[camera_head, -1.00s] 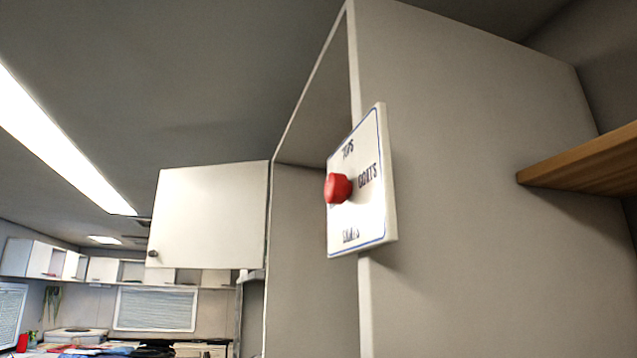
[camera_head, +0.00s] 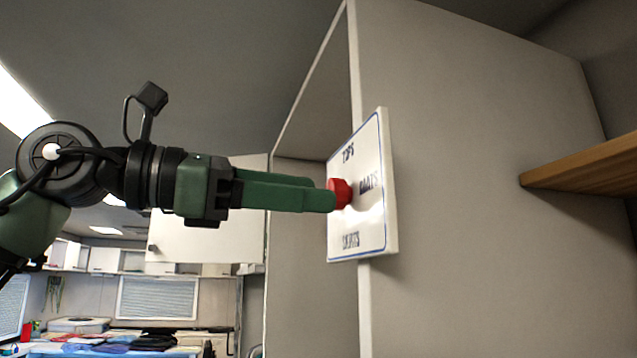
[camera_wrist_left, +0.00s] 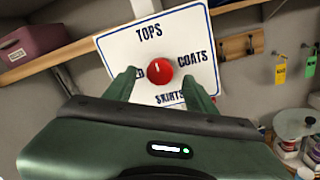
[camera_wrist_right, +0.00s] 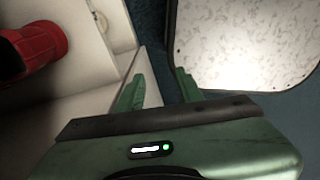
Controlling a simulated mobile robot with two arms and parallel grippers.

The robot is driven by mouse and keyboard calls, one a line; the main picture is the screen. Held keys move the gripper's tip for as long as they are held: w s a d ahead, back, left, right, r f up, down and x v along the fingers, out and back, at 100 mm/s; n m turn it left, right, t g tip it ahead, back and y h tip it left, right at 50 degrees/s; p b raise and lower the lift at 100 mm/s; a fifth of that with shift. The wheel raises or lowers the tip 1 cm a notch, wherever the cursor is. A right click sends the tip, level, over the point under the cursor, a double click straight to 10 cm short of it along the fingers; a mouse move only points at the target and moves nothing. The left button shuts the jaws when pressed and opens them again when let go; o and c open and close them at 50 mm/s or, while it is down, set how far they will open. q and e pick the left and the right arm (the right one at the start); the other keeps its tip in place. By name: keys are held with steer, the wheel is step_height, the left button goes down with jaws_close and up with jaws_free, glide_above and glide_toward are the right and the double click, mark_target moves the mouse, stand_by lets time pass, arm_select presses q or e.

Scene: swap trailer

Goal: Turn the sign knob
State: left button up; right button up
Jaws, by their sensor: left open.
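A white sign (camera_head: 368,225) with a blue border is fixed to the edge of the tall cabinet. It also shows in the left wrist view (camera_wrist_left: 115,50), with the words TOPS, COATS and SKIRTS readable and one word partly hidden on the left. The red sign knob (camera_head: 342,192) sits at its middle; in the left wrist view the knob (camera_wrist_left: 159,71) has a white mark pointing up toward TOPS. My left gripper (camera_head: 325,194) is open with its fingertips at the knob, one on each side; contact cannot be told. My right gripper (camera_wrist_right: 160,85) is open and empty, away from the sign.
The tall cabinet (camera_head: 480,130) stands behind and right of the sign. A wooden shelf (camera_head: 585,168) juts out at the right. A white cabinet door (camera_head: 200,245) hangs open behind my left arm. In the right wrist view a red object (camera_wrist_right: 45,45) lies at upper left.

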arm_select(q)
steer(key=shift+x, duration=1.2)
jaws_close()
